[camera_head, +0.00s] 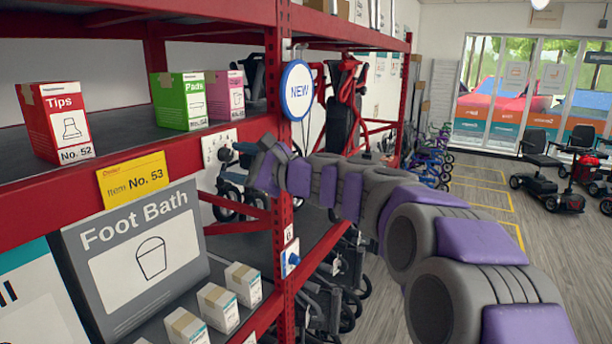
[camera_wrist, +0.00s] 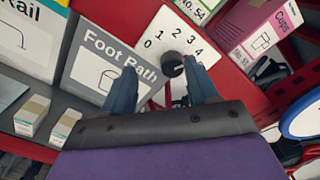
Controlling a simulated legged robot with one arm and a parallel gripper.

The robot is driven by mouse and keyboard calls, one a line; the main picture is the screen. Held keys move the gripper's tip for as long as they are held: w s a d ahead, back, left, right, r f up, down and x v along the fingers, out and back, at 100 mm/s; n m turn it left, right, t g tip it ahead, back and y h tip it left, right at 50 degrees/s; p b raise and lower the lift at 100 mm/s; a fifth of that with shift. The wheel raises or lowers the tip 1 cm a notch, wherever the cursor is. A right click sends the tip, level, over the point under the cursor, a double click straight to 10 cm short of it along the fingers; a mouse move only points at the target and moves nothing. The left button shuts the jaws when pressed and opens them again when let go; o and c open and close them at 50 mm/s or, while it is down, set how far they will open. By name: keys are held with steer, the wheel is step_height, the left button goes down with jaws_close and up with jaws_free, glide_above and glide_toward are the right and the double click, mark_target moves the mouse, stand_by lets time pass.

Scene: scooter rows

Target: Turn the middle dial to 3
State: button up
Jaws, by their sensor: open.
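A white dial plate (camera_wrist: 165,35) with the numbers 0 to 4 around a dark round knob (camera_wrist: 173,65) shows in the wrist view. The knob's pointer is too small to read. My gripper (camera_wrist: 162,75) is open, one finger left of the knob and one just right of it. Whether either finger touches the knob cannot be told. In the head view the white plate (camera_head: 214,146) is on the red rack, partly hidden by my gripper (camera_head: 262,165). A blue dial (camera_head: 291,259) sits lower on the rack post.
A Foot Bath box (camera_head: 135,262) and small white boxes (camera_head: 217,305) stand on the lower shelf. Tips (camera_head: 58,120) and Pads (camera_head: 181,101) boxes stand above. A round NEW sign (camera_head: 297,90) juts from the post.

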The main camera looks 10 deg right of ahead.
steer(key=shift+s+d+r, duration=0.1)
steer(key=shift+s+d, duration=0.2)
steer(key=shift+d, duration=0.2)
steer(key=p+v, duration=0.1)
steer(key=v, duration=1.4)
steer(key=shift+d+p, duration=0.35)
steer(key=shift+d, duration=0.1)
steer(key=shift+w, duration=0.15)
stand_by(0.3)
